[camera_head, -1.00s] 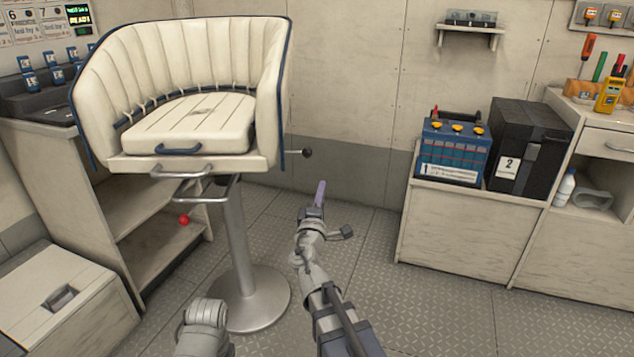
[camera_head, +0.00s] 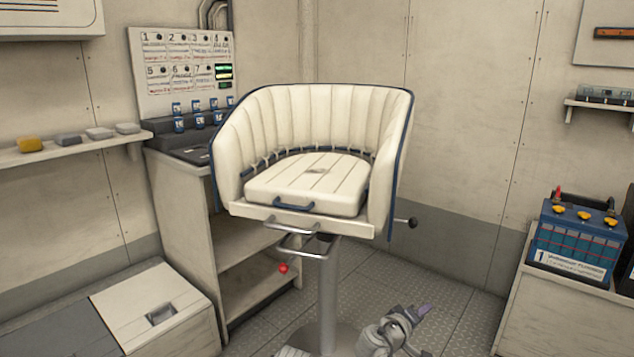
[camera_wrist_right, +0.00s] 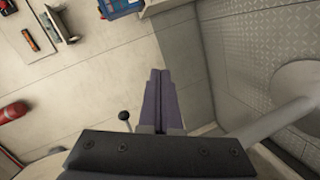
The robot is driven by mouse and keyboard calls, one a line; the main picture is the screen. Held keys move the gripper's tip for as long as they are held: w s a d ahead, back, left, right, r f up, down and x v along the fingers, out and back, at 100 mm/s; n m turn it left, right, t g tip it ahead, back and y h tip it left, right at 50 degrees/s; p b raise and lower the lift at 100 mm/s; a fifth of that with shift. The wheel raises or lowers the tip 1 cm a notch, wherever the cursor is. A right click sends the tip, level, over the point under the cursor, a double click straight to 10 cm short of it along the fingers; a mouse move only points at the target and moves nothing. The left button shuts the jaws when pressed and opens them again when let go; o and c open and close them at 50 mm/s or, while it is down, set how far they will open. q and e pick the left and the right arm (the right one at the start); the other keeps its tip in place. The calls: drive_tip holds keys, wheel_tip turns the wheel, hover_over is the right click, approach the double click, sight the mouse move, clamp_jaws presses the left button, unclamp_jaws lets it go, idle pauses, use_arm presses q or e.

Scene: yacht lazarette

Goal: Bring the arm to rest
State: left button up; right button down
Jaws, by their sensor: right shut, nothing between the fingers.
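My right gripper (camera_head: 424,310) shows low in the head view, to the right of the helm seat's pedestal and above the floor. Its purple fingers are together with nothing between them. In the right wrist view the closed fingers (camera_wrist_right: 158,102) point away over the wall and floor. The rest of my right arm is mostly cut off by the lower edge of the head view. My left gripper is not in either current view.
A cream helm seat (camera_head: 310,185) on a metal pedestal (camera_head: 328,300) stands in the middle, with a black-knobbed lever (camera_head: 411,222) at its right. A blue battery (camera_head: 577,240) sits on a low cabinet (camera_head: 545,300) at the right. A locker (camera_head: 150,300) stands front left.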

drive_tip(key=s+a+f+g+y+p, duration=0.2)
drive_tip(key=s+a+f+g+y, duration=0.35)
drive_tip(key=s+a, duration=0.5)
drive_tip(key=s+a+f+g+y+p, duration=0.1)
drive_tip(key=s+a+f+g+y, duration=0.35)
drive_tip(key=s+a+f, duration=0.45)
wheel_tip(320, 180, up, 40)
drive_tip(key=a+p, duration=0.1)
drive_tip(key=p, duration=3.7)
drive_tip(key=shift+a+g, duration=0.2)
drive_tip(key=shift+g, duration=0.1)
drive_tip(key=shift+a+f, duration=0.1)
